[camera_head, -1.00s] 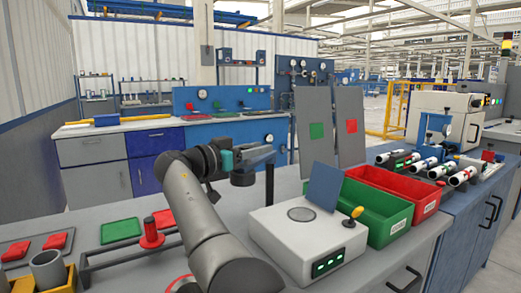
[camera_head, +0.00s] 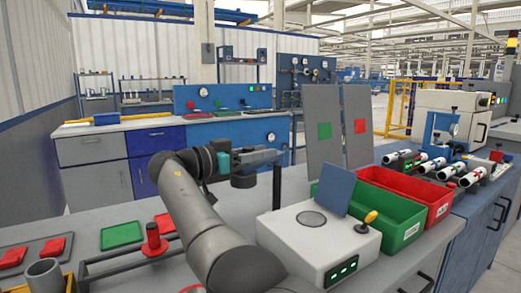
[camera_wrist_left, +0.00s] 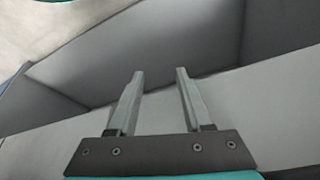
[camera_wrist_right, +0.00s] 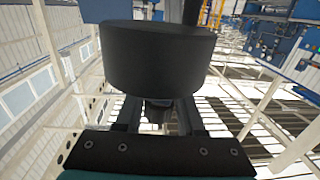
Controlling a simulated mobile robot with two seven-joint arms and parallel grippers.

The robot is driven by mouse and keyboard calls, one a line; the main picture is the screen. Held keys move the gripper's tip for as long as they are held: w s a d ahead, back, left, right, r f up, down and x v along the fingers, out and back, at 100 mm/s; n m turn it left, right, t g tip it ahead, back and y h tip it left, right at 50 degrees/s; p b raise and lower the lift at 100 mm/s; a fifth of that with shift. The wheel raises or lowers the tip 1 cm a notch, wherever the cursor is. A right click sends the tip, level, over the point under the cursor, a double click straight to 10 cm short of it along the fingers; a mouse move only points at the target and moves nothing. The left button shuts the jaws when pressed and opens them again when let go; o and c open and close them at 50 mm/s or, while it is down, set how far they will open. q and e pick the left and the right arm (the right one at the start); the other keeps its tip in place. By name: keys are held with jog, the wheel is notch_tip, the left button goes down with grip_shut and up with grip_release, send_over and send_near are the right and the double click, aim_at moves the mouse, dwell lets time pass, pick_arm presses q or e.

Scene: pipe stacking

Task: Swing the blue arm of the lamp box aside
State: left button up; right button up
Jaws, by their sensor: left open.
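The lamp box (camera_head: 330,246) is a white box with a round grey disc on top, lit green lamps in front and a yellow-knobbed lever. A blue panel (camera_head: 338,189) stands tilted on its top. A slate-blue bar (camera_head: 262,157) runs from a dark post (camera_head: 277,188) behind the box, with a black cylinder (camera_head: 243,181) below its left end. My right gripper (camera_head: 228,160) is at that left end; the cylinder also shows large in the right wrist view (camera_wrist_right: 157,58) and hides the fingertips. My left gripper (camera_wrist_left: 160,80) is open and empty, facing grey surfaces.
Green (camera_head: 395,222) and red (camera_head: 428,193) bins stand right of the box. A red peg (camera_head: 154,240) in a rack, a green pad (camera_head: 121,235) and red pieces lie at left. Two tall grey panels (camera_head: 324,130) stand behind the box.

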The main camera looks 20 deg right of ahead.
jog(key=o, duration=0.3)
jog(key=shift+r, duration=0.15)
jog(key=shift+o, duration=0.2)
jog(key=shift+a, duration=0.1)
jog(key=shift+a+r, duration=0.1)
jog(key=shift+a, duration=0.2)
pick_arm(q)
notch_tip(320, 180, down, 4)
jog(key=shift+s+r+g+p, duration=0.15)
jog(key=shift+g+p, duration=0.15)
jog(key=shift+p, duration=0.6)
pick_arm(e)
jog(key=v, duration=0.6)
jog(key=shift+s+a, duration=0.15)
jog(key=shift+a, duration=0.2)
jog(key=shift+c, duration=0.2)
